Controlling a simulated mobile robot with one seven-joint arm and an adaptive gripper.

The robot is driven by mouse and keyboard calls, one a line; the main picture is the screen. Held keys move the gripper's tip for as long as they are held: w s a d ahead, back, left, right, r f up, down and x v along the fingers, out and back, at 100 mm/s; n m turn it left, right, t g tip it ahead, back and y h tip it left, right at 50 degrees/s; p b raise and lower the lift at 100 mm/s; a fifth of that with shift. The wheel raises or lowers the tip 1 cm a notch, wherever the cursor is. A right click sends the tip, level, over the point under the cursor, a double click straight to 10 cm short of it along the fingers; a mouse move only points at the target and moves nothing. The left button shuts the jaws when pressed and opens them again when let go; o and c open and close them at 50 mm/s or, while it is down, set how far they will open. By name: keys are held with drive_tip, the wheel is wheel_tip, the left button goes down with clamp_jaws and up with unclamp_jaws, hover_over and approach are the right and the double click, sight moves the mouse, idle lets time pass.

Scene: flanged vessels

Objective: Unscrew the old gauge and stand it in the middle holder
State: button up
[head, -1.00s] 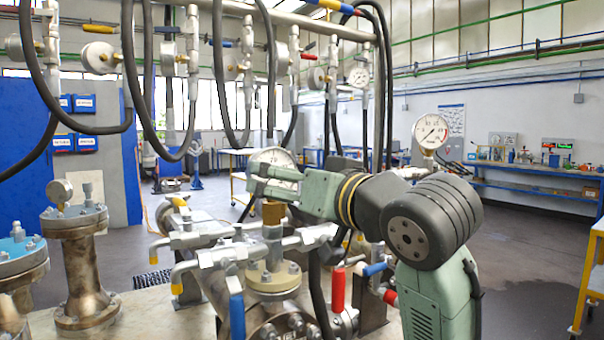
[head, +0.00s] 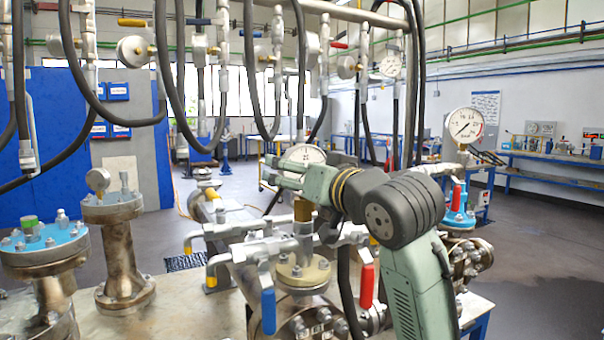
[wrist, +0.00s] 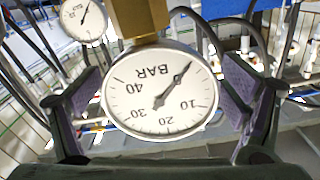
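A round white-faced gauge (head: 303,154) stands on a brass fitting (head: 302,209) above the flanged vessel in the middle. My gripper (head: 287,172) is at this gauge. In the wrist view the gauge (wrist: 160,92) appears upside down, marked BAR, with its brass stem (wrist: 139,18) at the top. My gripper (wrist: 160,98) is open, with one purple-padded finger on each side of the gauge. Narrow gaps show between pads and gauge rim. I cannot pick out the middle holder in these views.
Valve arms with a blue handle (head: 268,311) and a red handle (head: 366,286) surround the fitting. Black hoses (head: 176,80) hang in front. Another gauge (head: 465,125) stands at right, and a small one (head: 98,180) on the left flanged vessel (head: 122,250).

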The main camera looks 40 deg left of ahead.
drive_tip(key=c, duration=1.2)
drive_tip(key=n+g+y, duration=0.1)
drive_tip(key=n+g, duration=0.1)
drive_tip(key=g, duration=0.1)
drive_tip(key=n+g, duration=0.2)
drive_tip(key=g, duration=0.1)
drive_tip(key=n+g, duration=0.2)
drive_tip(key=g, duration=0.2)
drive_tip(key=shift+r, duration=0.1)
drive_tip(key=n+g+h, duration=0.1)
drive_tip(key=n+g, duration=0.1)
drive_tip(key=g, duration=0.1)
drive_tip(key=n+g+h, duration=0.1)
drive_tip(key=n+g, duration=0.1)
drive_tip(key=shift+s+g, duration=0.2)
drive_tip(key=shift+g, duration=0.2)
drive_tip(key=shift+d+n+g+h, duration=0.15)
drive_tip(key=shift+n+g+h, duration=0.85)
drive_tip(key=shift+n+g, duration=0.35)
drive_tip(key=o, duration=1.4)
drive_tip(key=v, duration=1.2)
